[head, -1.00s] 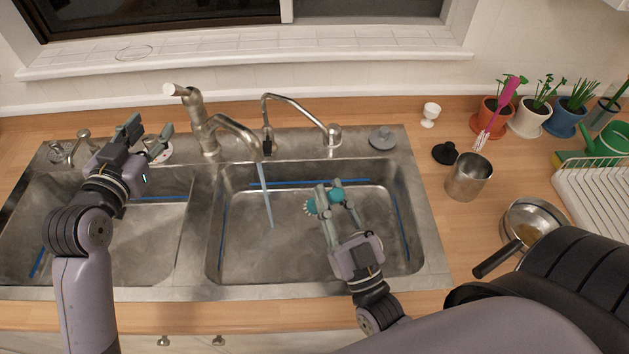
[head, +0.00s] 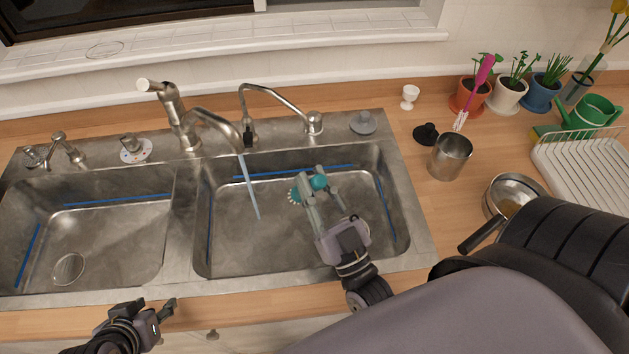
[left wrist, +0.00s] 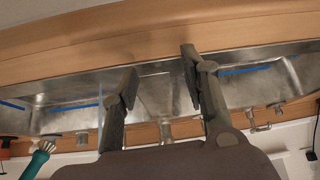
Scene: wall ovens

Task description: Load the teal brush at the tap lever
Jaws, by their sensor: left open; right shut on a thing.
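The teal brush (head: 320,183) is in my right gripper (head: 308,188), which is shut on it over the right sink basin. Its toothed-looking head points left, and the fingers hide part of it. A bluish stream of water (head: 250,188) falls from the tap spout (head: 222,127), to the left of the brush and apart from it. The tap lever (head: 148,86) sticks out at the top of the tap, behind the divider. My left gripper (head: 155,308) is open and empty at the counter's front edge, far from the lever. Its open fingers show in the left wrist view (left wrist: 160,78).
A thin second tap (head: 275,92) stands beside the main one. A steel cup (head: 450,157), black stopper (head: 426,134) and pan (head: 512,195) are right of the sink. The left basin (head: 105,235) is empty. In the left wrist view, an unclear teal item (left wrist: 40,158) is lower left.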

